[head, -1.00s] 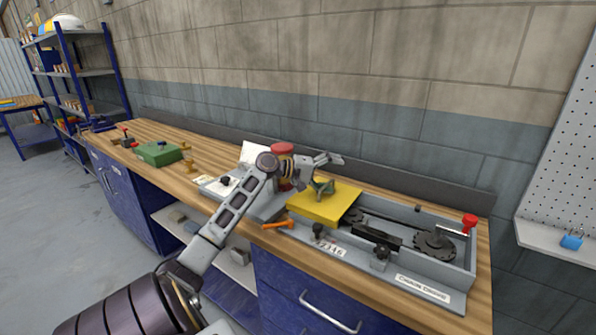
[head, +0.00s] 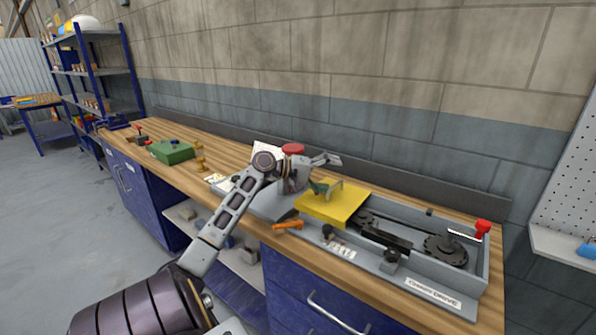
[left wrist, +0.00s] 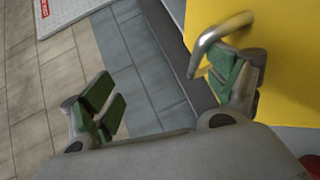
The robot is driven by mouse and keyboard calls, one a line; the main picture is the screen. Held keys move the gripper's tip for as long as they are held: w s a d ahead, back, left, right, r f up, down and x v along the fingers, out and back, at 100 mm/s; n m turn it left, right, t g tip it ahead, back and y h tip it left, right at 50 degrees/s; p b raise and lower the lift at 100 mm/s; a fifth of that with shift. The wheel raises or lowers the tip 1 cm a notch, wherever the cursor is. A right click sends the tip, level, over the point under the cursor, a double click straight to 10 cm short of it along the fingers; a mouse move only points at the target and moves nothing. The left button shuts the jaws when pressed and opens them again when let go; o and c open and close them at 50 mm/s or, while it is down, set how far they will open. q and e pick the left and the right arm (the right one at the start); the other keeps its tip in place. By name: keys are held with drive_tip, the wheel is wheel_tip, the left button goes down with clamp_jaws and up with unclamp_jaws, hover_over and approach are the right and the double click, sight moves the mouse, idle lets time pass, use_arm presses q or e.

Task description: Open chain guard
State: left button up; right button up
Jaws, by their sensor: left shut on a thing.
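The yellow chain guard (head: 345,208) covers the left part of the grey chain drive housing (head: 450,298). To its right the chain and dark sprocket (head: 445,250) lie uncovered. My left gripper (head: 326,174) is at the guard's top, at its handle. In the left wrist view the yellow guard (left wrist: 285,60) fills the right side. Its bent metal handle (left wrist: 207,42) reaches in beside the right green-padded finger of my left gripper (left wrist: 165,97). The gripper is shut on the handle, though its fingers look wide apart there. My right gripper is out of view.
A red-knobbed crank (head: 481,227) stands at the housing's right end. An orange tool (head: 288,225) lies at the bench's front edge. A red round-topped thing (head: 293,149) stands behind my left wrist. A green box (head: 172,152) sits farther left. The wall is close behind the bench.

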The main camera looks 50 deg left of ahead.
use_arm(q)
drive_tip(key=shift+s+a+r, duration=0.35)
drive_tip(key=shift+s+r, duration=0.15)
drive_tip(key=shift+r, duration=0.15)
drive_tip(key=shift+s+a+r, duration=0.35)
drive_tip(key=shift+s+r, duration=0.1)
drive_tip(key=shift+r, duration=0.2)
drive_tip(key=shift+c, duration=0.5)
drive_tip(key=shift+s+d+r+t, duration=0.15)
drive_tip(key=shift+s+r, duration=0.15)
drive_tip(key=shift+s, duration=0.3)
drive_tip(key=shift+s+d+r+t, duration=0.15)
drive_tip(key=shift+s+r, duration=0.1)
drive_tip(key=shift+s, duration=0.35)
drive_tip(key=c, duration=0.7)
drive_tip(key=shift+a+f+p+v, duration=0.1)
drive_tip(key=shift+f+p+v, duration=0.2)
drive_tip(key=shift+v, duration=0.85)
drive_tip(key=shift+a+f+p+v, duration=0.15)
drive_tip(key=shift+p+v, duration=0.2)
drive_tip(key=shift+v, duration=0.85)
drive_tip(key=shift+f+p+v, duration=0.2)
drive_tip(key=shift+p+v, duration=0.15)
drive_tip(key=shift+v, duration=0.8)
drive_tip(key=shift+c, duration=0.2)
drive_tip(key=shift+p, duration=0.4)
